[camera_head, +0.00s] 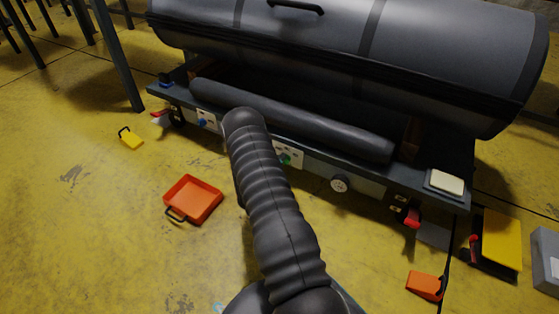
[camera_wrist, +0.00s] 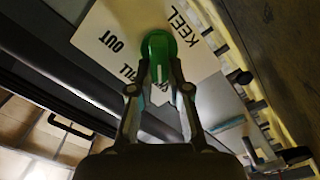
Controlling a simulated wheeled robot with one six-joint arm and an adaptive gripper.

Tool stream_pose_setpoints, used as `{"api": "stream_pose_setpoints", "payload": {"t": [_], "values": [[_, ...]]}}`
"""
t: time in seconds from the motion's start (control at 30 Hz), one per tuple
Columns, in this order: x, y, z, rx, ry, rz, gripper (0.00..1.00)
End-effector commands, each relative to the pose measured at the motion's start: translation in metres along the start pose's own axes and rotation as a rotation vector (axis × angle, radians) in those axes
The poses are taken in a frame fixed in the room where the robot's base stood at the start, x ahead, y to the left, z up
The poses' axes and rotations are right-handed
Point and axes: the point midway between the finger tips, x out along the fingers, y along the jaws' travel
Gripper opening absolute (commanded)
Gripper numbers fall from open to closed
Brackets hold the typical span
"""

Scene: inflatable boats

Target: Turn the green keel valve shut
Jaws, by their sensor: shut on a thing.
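The green keel valve (camera_wrist: 157,45) is a round knob on a white plate (camera_wrist: 110,30) in the wrist view. The plate reads KEEL, OUT and a partly covered word ending in ILL. My gripper (camera_wrist: 159,76) is closed with its two fingers on the knob. A pale mark shows on the knob between the fingertips. In the head view the green valve (camera_head: 285,158) shows small on the bench's front panel, just right of my arm. My gripper is hidden there behind my dark ribbed arm.
A blue valve (camera_head: 202,122) is left of my arm and a round gauge (camera_head: 339,184) is to the right. A grey tube (camera_head: 300,117) lies on the bench. An orange tray (camera_head: 193,199) and an orange box (camera_head: 425,285) are on the yellow floor.

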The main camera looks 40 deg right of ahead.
Motion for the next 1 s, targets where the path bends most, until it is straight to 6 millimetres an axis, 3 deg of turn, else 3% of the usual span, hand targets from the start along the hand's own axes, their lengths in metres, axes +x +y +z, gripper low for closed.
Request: {"api": "stream_pose_setpoints", "payload": {"t": [0.43,0.47,0.57,1.0], "values": [[0.0039,0.002,-0.0011,-0.006,0.0,0.006,0.0],[0.0039,0.002,-0.0012,-0.006,0.0,0.006,0.19],[0.004,0.002,-0.0012,-0.006,0.0,0.006,0.42],[-0.0023,-0.0014,-0.0027,-0.009,0.004,-0.001,0.42]]}}
